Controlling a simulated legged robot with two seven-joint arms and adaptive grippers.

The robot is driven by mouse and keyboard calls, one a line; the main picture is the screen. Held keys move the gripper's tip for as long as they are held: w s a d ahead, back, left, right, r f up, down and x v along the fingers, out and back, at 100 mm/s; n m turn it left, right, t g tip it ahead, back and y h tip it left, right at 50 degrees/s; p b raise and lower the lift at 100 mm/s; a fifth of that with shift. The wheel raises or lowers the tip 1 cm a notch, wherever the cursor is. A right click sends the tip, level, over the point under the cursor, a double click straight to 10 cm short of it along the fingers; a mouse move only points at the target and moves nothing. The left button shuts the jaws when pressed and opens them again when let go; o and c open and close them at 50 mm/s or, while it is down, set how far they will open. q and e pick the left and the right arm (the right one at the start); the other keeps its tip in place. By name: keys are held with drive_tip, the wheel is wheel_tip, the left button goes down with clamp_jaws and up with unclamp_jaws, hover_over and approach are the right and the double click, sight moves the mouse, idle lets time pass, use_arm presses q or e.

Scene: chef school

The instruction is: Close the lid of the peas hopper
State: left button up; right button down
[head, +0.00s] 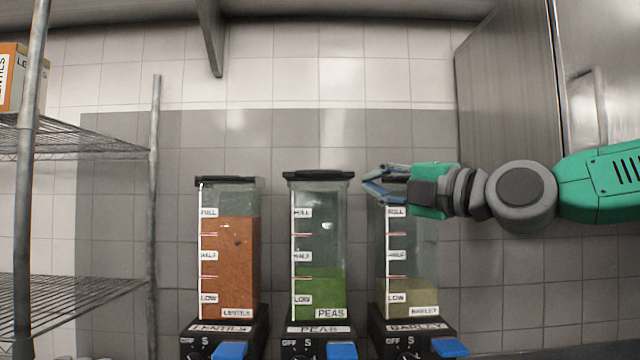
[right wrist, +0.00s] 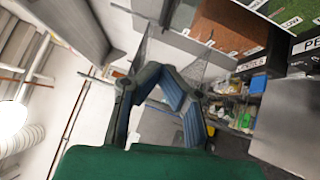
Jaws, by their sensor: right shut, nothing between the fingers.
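My right gripper (head: 368,188) is shut and empty, pointing left, in front of the top of the barley hopper (head: 412,262) and just right of the peas lid. It hides the barley hopper's top. In the right wrist view the gripper's fingers (right wrist: 158,75) are close together, and part of the peas hopper (right wrist: 292,10) shows at the top right. My left gripper is not in view.
The lentils hopper (head: 230,265), with a black lid, stands left of the peas. A wire shelf (head: 75,140) with a box (head: 12,78) is at the far left. A metal cabinet (head: 510,90) stands at the right. The space above the hoppers is clear.

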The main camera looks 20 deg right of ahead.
drive_tip(key=shift+w+a+b, duration=0.9)
drive_tip(key=shift+w+a, duration=0.2)
drive_tip(key=shift+w, duration=0.05)
drive_tip(key=p, duration=0.2)
approach(315, 174)
drive_tip(key=x, duration=0.4)
drive_tip(key=a+x, duration=0.1)
drive_tip(key=x, duration=0.1)
drive_tip(key=shift+w+a+r, duration=0.1)
drive_tip(key=shift+a, duration=0.1)
drive_tip(key=shift+w+d, duration=0.2)
drive_tip(key=shift+w, duration=0.2)
drive_tip(key=shift+d, duration=0.3)
